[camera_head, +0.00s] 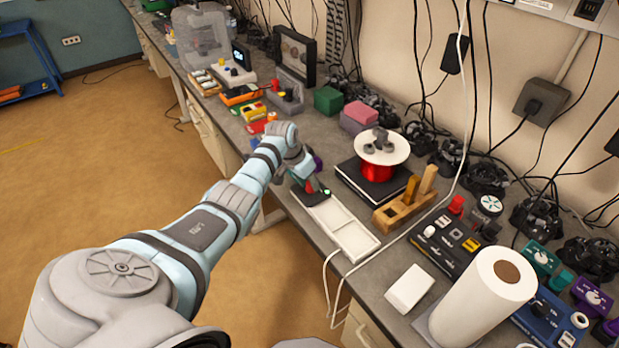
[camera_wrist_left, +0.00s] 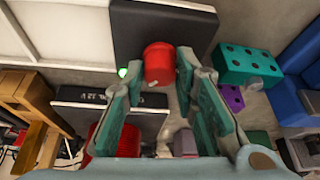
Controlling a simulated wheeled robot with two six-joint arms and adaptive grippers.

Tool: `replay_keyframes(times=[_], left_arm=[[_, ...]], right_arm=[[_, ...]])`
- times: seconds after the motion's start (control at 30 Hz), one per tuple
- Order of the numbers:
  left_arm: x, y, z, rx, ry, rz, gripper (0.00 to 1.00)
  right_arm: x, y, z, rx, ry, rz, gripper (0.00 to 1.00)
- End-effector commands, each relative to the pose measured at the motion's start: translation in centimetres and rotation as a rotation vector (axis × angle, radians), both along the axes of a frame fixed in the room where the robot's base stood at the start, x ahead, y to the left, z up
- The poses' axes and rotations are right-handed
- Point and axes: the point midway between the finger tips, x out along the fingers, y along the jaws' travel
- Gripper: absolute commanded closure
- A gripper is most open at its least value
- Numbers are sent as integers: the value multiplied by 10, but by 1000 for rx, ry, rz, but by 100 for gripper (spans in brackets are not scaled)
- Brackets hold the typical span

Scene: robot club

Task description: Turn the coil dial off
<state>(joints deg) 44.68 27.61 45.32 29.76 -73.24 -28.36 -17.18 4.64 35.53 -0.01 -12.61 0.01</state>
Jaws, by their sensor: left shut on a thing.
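The coil dial is a red round knob (camera_wrist_left: 158,64) with a small white mark, on a black box (camera_wrist_left: 190,22). A small green light (camera_wrist_left: 122,72) glows at the box's edge. My left gripper (camera_wrist_left: 160,84) is shut on the red knob, its teal-padded fingers on either side. In the head view the left gripper (camera_head: 312,186) reaches down to the black box (camera_head: 316,198) on the bench, and hides most of the knob. My right gripper is not in view.
A white tray (camera_head: 352,240) lies right beside the black box. A red spool (camera_head: 377,172) with a white top stands on another black box (camera_head: 352,182) behind. A wooden block (camera_head: 395,212), paper roll (camera_head: 487,295) and several coloured boxes crowd the bench.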

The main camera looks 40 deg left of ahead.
Motion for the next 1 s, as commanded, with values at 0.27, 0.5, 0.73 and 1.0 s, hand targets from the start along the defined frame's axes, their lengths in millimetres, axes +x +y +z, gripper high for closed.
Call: replay_keyframes(times=[0.27, 0.5, 0.73, 1.0], left_arm=[[-1, -2, 2, -1, 3, 229, 100], [0, -3, 1, 0, 0, 457, 100], [1, -5, 0, -2, 1, 676, 100], [2, -5, 0, 0, 1, 933, 100]], right_arm=[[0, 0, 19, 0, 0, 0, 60], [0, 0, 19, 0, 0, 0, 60], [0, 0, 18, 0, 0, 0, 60], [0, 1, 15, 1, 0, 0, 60]])
